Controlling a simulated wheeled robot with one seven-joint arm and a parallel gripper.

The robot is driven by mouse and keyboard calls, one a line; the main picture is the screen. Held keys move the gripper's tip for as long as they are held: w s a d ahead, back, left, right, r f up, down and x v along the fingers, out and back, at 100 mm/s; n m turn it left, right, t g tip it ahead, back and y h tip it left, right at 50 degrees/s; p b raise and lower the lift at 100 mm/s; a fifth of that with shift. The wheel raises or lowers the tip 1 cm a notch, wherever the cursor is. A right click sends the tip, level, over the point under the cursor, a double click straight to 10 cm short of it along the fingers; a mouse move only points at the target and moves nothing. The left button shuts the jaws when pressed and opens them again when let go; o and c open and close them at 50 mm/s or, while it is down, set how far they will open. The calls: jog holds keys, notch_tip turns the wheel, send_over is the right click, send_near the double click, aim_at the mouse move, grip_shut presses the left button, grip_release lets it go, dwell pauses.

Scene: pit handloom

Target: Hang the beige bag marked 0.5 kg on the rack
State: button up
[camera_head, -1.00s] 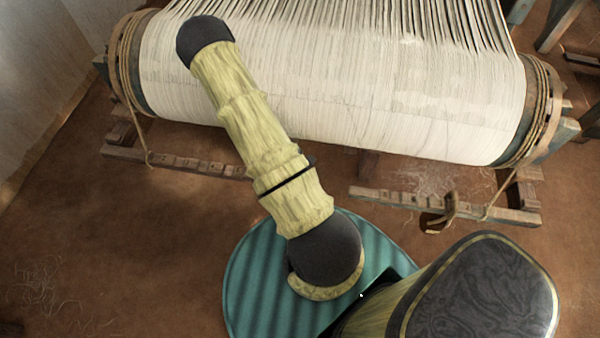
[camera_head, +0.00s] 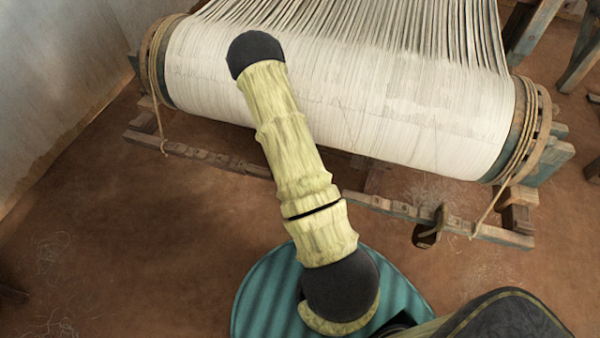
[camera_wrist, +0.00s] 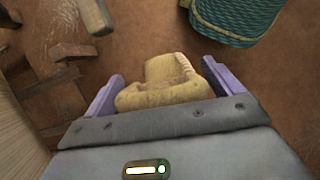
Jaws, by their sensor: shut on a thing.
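My gripper (camera_wrist: 160,88) shows in the wrist view, its two purple fingers on either side of a beige bag (camera_wrist: 165,95). The gripper is shut on the bag, which has a stitched or corded edge at its right. No weight mark on the bag is readable from here. In the head view my arm stretches toward the loom, and the gripper and bag are out of sight. I cannot make out the rack in either view.
The loom's large roll of white warp (camera_head: 340,95) lies across the top of the head view. Below it runs a low wooden rail (camera_head: 390,207) with a rope (camera_head: 490,207) hanging near its right end. A pale wall (camera_head: 60,80) stands at left.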

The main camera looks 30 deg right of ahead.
jog(key=w+a+r+m+y, duration=0.2)
jog(key=w+a+r+m, duration=0.4)
jog(key=w+a+r, duration=0.7)
jog(key=w+a, duration=0.1)
jog(key=a, duration=0.2)
jog(key=shift+a+g+y, duration=0.15)
jog(key=shift+g+y, duration=0.15)
jog(key=shift+g, duration=0.1)
jog(key=shift+a, duration=0.1)
jog(key=shift+a, duration=0.25)
